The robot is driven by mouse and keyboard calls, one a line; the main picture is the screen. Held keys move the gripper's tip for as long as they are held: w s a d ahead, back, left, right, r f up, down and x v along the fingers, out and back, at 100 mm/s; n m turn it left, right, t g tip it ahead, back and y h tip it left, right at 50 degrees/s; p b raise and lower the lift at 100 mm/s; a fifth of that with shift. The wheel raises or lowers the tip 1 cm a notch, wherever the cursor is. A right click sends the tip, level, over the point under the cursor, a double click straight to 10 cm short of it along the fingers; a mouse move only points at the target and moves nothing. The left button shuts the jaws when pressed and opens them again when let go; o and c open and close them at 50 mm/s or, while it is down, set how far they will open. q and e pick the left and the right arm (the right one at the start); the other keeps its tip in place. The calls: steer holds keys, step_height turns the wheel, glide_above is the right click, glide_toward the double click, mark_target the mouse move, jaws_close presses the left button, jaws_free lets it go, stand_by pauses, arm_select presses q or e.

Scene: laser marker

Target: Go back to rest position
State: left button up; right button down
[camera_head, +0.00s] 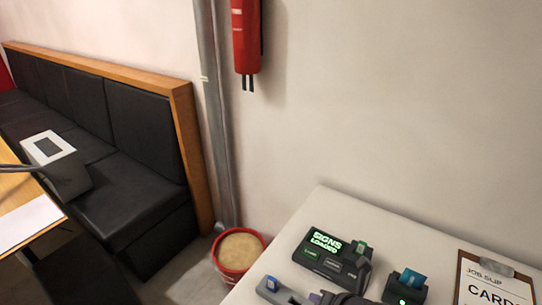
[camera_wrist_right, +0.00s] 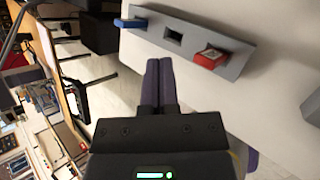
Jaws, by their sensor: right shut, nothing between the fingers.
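My right gripper (camera_wrist_right: 160,62) shows in the right wrist view with its two purple fingers pressed together and nothing between them. In the head view part of it (camera_head: 318,297) shows at the bottom edge, low over the white table (camera_head: 325,205). Beside the fingertips in the wrist view is a grey holder (camera_wrist_right: 228,67) with a blue piece (camera_wrist_right: 131,23) at one end, a red piece (camera_wrist_right: 209,58) near the other and an empty slot between them. The holder's blue end also shows in the head view. My left gripper is not in view.
A dark device (camera_head: 332,258) reading "SIGNS LOADED" stands on the table. Right of it are a small unit with a blue card (camera_head: 412,279) and a job-slip clipboard (camera_head: 492,285). A red-rimmed bucket (camera_head: 238,252) stands on the floor near a black bench (camera_head: 150,130).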

steer(key=s+a+r+m+g, duration=0.2)
steer(key=s+a+m, duration=0.2)
steer(key=s+m, duration=0.65)
steer(key=s+d+r+m+g+h, duration=0.25)
steer(key=s+d+m+h, duration=0.45)
steer(key=m, duration=1.3)
steer(key=s+d+f+g+y, duration=0.1)
steer(key=s+f, duration=0.1)
steer(key=f, duration=0.6)
steer(key=s+d+f+y, duration=0.1)
steer(key=s+f, duration=0.1)
steer(key=f, duration=0.7)
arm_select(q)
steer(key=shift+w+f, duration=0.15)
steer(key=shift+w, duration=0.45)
arm_select(e)
steer(key=s+d+f+n+g, duration=0.1)
steer(key=s+d+f, duration=0.2)
steer(key=s+f, duration=0.8)
steer(key=shift+s, duration=1.2)
